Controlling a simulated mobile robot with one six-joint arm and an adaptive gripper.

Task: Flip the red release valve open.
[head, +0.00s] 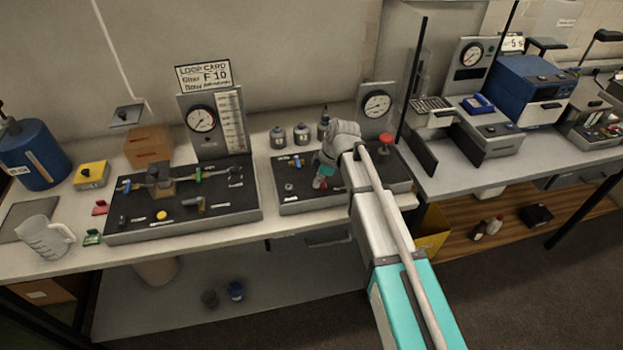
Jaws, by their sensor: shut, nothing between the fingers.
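My gripper (324,172) is low over the dark right-hand board (292,206), with its fingers shut and empty. A small red part (319,184) shows right at the fingertips. It may be the red release valve, but it is partly hidden, and I cannot tell whether the fingers touch it or how it is turned. A round red knob (386,138) stands at the right end of the same board, beyond my arm, below a gauge panel (375,106). My wrist and forearm hide the middle of this board.
A second board (236,205) with valves and fittings lies to the left, before a gauge and a "LOOP CARD" sign (203,77). Several small bottles (301,133) stand behind the right board. A clear jug (46,237) is at far left. A blue box (532,87) is at right.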

